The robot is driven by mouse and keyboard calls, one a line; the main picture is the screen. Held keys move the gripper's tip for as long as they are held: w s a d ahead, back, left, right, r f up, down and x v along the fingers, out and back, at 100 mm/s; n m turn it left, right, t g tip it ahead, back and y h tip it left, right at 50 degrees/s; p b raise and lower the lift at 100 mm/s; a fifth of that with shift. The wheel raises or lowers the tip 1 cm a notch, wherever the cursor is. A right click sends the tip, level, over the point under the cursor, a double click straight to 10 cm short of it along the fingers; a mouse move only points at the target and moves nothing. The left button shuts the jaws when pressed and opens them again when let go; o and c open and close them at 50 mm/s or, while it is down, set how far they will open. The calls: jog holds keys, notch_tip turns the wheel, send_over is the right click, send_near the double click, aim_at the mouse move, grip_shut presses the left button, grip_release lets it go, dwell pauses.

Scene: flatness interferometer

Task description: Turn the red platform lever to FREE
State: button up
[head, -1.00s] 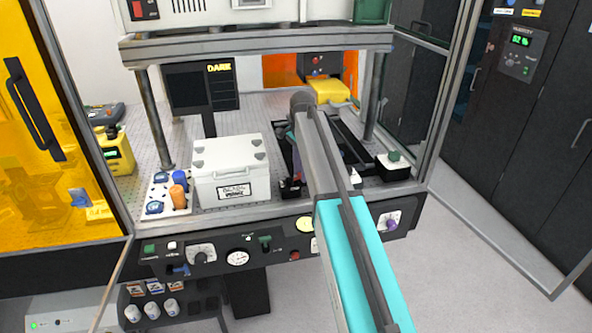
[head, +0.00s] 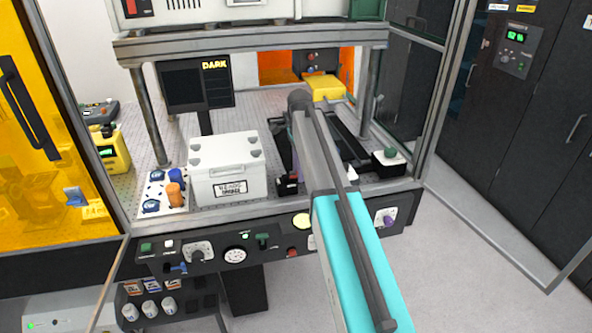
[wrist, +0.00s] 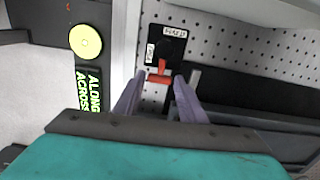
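The red platform lever (wrist: 160,78) shows in the wrist view. It has a short stem and a red crossbar, and it stands on a black plate (wrist: 153,48) with white labels too small to read surely. My gripper (wrist: 158,88) is open, its two purple fingers apart. The crossbar lies between and just beyond the fingertips in the picture; I cannot tell whether they touch it. In the head view the black plate (head: 288,186) is at the bench's front edge, left of my arm. My arm hides most of the gripper there.
A white lidded box (head: 228,182) stands left of the plate. A front panel (head: 200,250) with knobs and a gauge runs below. In the wrist view a yellow round button (wrist: 85,41) and a lit ALONG/ACROSS sign (wrist: 89,91) are at left. A dark rail (wrist: 240,90) is at right.

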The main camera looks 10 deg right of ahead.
jog(key=shift+o, duration=1.2)
jog(key=shift+r, duration=0.15)
notch_tip(320, 180, up, 14)
jog(key=b, duration=0.3)
jog(key=shift+f+b, duration=0.25)
jog(key=shift+b, duration=0.05)
jog(key=shift+r, duration=0.1)
